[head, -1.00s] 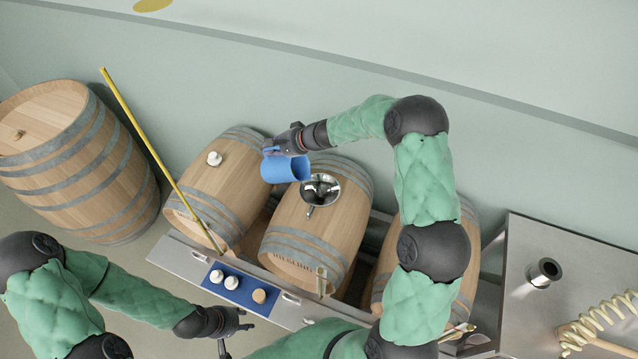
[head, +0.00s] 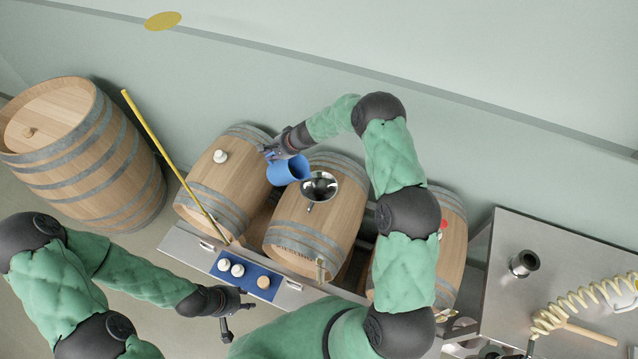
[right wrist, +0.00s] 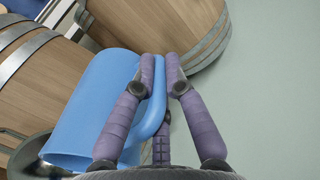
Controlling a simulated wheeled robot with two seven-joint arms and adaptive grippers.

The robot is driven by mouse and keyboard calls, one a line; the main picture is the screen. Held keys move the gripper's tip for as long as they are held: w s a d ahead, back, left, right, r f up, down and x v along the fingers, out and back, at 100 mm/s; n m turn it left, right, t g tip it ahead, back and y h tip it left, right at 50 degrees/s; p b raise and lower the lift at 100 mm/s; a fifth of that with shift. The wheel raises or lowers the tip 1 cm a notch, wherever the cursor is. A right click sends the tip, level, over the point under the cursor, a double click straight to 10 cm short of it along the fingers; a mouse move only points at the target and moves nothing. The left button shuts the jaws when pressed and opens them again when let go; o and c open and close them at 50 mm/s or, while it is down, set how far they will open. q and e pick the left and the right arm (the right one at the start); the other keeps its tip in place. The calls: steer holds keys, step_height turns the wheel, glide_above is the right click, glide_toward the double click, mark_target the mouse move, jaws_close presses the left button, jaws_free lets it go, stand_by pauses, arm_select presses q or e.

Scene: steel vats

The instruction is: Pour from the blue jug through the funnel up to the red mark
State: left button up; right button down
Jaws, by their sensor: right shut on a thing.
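The blue jug (head: 287,171) is above the middle barrel (head: 315,222), its mouth end towards the funnel. My right gripper (head: 272,152) is shut on its handle. In the right wrist view the jug (right wrist: 95,105) leans with its mouth at lower left, close above the dark funnel rim (right wrist: 30,155). The shiny steel funnel (head: 320,186) sits on top of the middle barrel. No liquid stream shows. A small upright gauge (head: 320,268) is on that barrel's front; I cannot make out a red mark on it. My left gripper (head: 234,312) is open and empty, below the blue mat.
A blue mat (head: 246,284) holds white and tan bungs on the steel ledge. A yellow stick (head: 165,150) leans at the left barrel (head: 222,188). A red spot (head: 443,224) shows on the right barrel.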

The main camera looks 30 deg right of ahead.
steer(key=shift+w+a+r+p, duration=0.1)
steer(key=shift+w+r+p, duration=0.05)
steer(key=shift+p, duration=1.3)
steer(key=shift+w+a+g+h, duration=0.1)
steer(key=shift+g+h, duration=0.2)
steer(key=shift+a+f, duration=0.1)
steer(key=shift+f, duration=0.25)
steer(key=shift+w, duration=0.1)
steer(key=shift+w+a+f+g, duration=0.1)
steer(key=shift+g, duration=0.2)
